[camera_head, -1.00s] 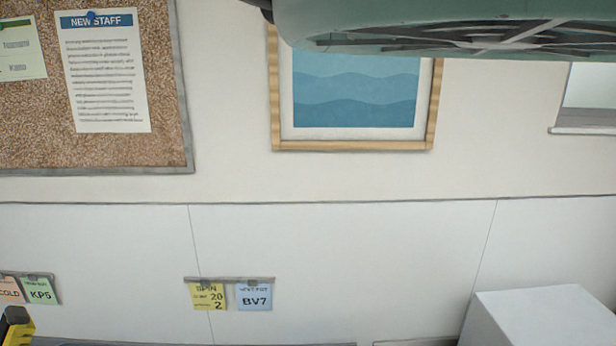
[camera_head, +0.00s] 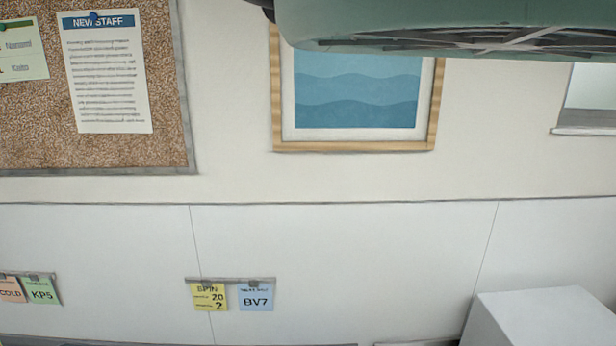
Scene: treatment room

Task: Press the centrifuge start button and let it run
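No centrifuge or start button can be made out in the head view. A yellow note (camera_head: 209,297) on the wall rail reads "SPIN" with the numbers 20 and 2; its small print is too blurred to read. A blue note (camera_head: 255,298) beside it reads "BV7". My gripper is not in view.
A plain pale box-like thing (camera_head: 545,318) is cut off at the lower right; I cannot tell what it is. More notes (camera_head: 40,290) hang at the lower left. A cork board (camera_head: 30,130) and a framed wave picture (camera_head: 355,90) are on the wall. The worktop is mostly out of view.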

